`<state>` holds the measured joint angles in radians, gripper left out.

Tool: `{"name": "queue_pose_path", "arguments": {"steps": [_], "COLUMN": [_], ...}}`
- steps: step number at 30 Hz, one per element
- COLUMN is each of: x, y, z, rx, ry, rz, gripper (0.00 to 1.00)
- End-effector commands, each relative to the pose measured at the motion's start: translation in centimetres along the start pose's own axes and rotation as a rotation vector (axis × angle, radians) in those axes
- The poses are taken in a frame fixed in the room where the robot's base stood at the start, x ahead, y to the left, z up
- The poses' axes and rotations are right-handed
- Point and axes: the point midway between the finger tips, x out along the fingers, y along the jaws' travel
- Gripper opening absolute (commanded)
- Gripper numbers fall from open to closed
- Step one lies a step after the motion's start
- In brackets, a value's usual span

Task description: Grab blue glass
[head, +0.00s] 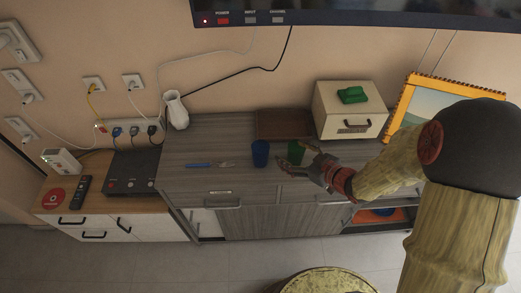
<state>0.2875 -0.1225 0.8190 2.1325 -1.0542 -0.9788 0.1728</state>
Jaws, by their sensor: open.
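The blue glass (260,153) stands upright on the grey wood cabinet top (205,150), near its front edge. My gripper (286,156) is just to the right of the glass, with its open fingers pointing left toward it. A small gap seems to show between the fingers and the glass, and nothing is held. A green glass (296,151) stands right behind my gripper and is partly hidden by it.
A blue-handled utensil (205,165) lies left of the glass. A white pitcher (176,111) stands at the back left. A brown tray (284,124) and a cream box (349,109) with a green object on top (352,95) are behind. A framed picture (418,104) leans at right.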

Motion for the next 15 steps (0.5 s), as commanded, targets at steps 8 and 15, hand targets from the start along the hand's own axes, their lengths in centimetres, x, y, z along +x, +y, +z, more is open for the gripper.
{"name": "queue_pose_path", "arguments": {"steps": [8, 15], "x": [-0.3, 2.8], "y": [-4.3, -5.0], "z": [0.1, -0.2], "rx": [0.066, 0.064], "ry": [0.121, 0.128], "rz": [-0.143, -0.152], "gripper": [0.71, 0.71]}}
